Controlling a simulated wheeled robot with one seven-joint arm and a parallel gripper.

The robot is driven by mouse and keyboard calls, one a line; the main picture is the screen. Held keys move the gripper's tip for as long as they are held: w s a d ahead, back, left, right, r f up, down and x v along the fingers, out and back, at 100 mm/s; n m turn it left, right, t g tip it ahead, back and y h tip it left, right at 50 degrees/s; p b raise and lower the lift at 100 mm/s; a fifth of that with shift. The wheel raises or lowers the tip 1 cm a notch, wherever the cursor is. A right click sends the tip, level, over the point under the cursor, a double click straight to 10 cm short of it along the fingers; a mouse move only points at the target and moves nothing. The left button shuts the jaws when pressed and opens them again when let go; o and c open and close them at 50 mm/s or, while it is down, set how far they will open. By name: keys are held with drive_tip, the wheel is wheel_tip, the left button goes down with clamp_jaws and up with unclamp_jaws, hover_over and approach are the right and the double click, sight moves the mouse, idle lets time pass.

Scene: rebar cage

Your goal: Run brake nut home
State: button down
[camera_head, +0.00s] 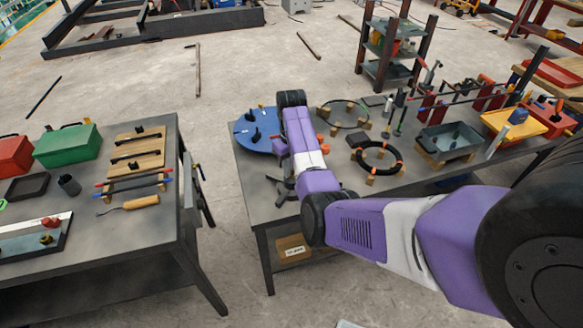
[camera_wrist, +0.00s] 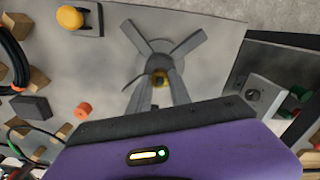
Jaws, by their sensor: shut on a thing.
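The jaws are shut on the nut, and the fingers cover part of the hub. Whether the nut is seated against the hub cannot be told. In the head view the dark arms of the hub (camera_head: 283,192) show at the table's left edge, beside my arm, which hides the nut and fingertips.
The hub stands on a grey worktable (camera_head: 262,212). A blue disc (camera_head: 243,143) lies behind it. A black ring with orange bands (camera_head: 377,157) rests on wood blocks to the right. An orange cylinder (camera_wrist: 83,110) and a yellow knob (camera_wrist: 70,17) are nearby. A second table (camera_head: 120,235) stands left across a gap.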

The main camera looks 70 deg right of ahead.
drive_tip(key=m, duration=0.5)
drive_tip(key=shift+m, duration=0.3)
drive_tip(key=m, duration=0.5)
drive_tip(key=shift+m, duration=0.3)
drive_tip(key=m, duration=1)
drive_tip(key=shift+m, duration=0.4)
drive_tip(key=c, duration=1.2)
unclamp_jaws()
